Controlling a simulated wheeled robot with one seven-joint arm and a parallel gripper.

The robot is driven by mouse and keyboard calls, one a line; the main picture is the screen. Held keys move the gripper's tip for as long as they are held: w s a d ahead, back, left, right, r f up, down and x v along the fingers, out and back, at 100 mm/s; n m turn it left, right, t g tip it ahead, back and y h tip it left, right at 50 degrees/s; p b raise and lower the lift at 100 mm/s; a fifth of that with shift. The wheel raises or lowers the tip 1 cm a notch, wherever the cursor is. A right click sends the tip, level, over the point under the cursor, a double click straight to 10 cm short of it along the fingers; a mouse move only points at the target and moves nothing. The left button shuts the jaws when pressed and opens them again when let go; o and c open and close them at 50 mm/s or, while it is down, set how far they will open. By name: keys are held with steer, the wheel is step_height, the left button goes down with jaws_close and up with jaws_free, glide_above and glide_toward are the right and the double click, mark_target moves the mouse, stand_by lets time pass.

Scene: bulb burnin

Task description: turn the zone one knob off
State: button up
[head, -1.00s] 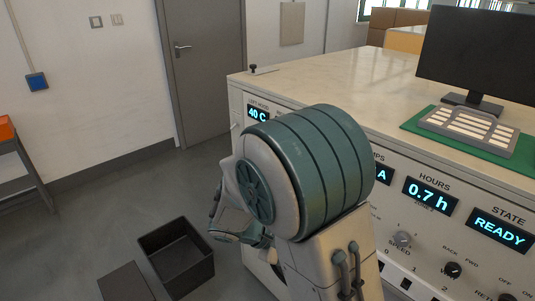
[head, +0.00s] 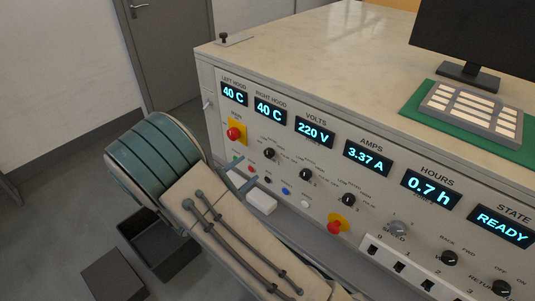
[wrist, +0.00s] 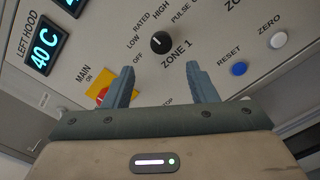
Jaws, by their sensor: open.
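The zone one knob (wrist: 160,42) is a round black knob on the panel in the wrist view, with OFF, LOW, RATED, HIGH and PULSE labels around it. It has a small pale mark, but I cannot tell surely which label it meets. The knob also shows in the head view (head: 269,154), below the displays. My gripper (wrist: 163,80) is open and empty, its two grey-blue fingers apart. In the wrist view the knob lies ahead of the gap between the fingertips, with no contact visible. In the head view my arm hides most of the gripper.
A red main switch on a yellow plate (head: 236,133) sits left of the knob. A blue reset button (wrist: 239,69) and white zero button (wrist: 278,40) are nearby. Similar black knobs (head: 305,174) continue rightward. A dark open bin (head: 160,250) stands on the floor.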

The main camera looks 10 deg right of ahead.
mark_target(266, 155)
steer(key=p+x, duration=0.1)
steer(key=x, duration=0.7)
steer(key=shift+d, duration=0.2)
steer(key=shift+c, duration=0.3)
